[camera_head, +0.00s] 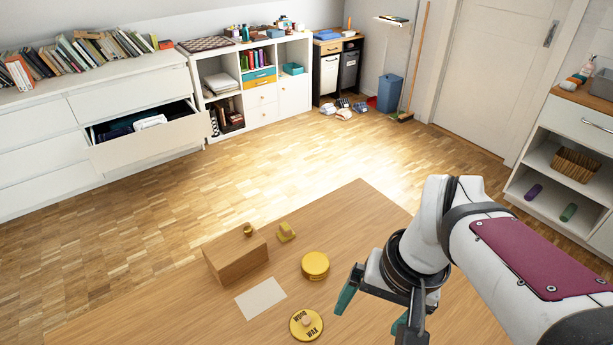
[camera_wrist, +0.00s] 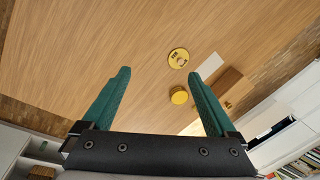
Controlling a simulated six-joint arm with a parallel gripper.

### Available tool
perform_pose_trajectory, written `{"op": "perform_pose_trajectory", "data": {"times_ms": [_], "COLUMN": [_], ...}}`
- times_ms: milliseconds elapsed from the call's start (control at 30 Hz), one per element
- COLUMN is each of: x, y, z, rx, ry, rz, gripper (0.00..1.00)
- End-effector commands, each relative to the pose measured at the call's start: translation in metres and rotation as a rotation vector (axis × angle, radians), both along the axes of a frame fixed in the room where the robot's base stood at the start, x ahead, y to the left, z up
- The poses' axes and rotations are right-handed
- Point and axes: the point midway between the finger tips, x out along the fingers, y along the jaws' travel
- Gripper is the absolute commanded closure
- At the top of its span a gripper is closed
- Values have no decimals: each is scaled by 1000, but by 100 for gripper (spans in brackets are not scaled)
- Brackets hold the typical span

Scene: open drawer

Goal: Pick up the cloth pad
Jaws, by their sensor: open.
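A small beige piece (camera_head: 306,320), which looks like the cloth pad, lies on a round yellow lid marked WOOD WAX (camera_head: 293,327) near the table's front edge. In the wrist view the piece (camera_wrist: 179,58) is a pale spot on the lid, just ahead of the fingertips and right of centre. It is too small to make out its folds. My gripper (camera_head: 372,310) is open and empty, above the table to the right of the lid.
A yellow round tin (camera_head: 315,268) stands behind the lid. A pale flat sheet (camera_head: 261,299) lies to the lid's left. Behind it is a wooden block (camera_head: 237,261) with a small yellow-brown item (camera_head: 247,230) on top. A yellow object (camera_head: 286,232) sits beside the block. The left tabletop is clear.

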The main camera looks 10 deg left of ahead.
Motion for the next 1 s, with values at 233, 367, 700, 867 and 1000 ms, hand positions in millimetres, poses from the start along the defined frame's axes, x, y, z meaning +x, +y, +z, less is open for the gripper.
{"op": "perform_pose_trajectory", "data": {"times_ms": [233,367,700,867,1000], "x": [227,282,315,325,331], "y": [103,147,179,188,193], "z": [-46,-85,-157,-190,-205], "rx": [-28,-50,-61,-61,-61], "ry": [-264,-364,-403,-403,-404], "rz": [604,797,872,870,869], "gripper": [7,7,7,7,7]}}
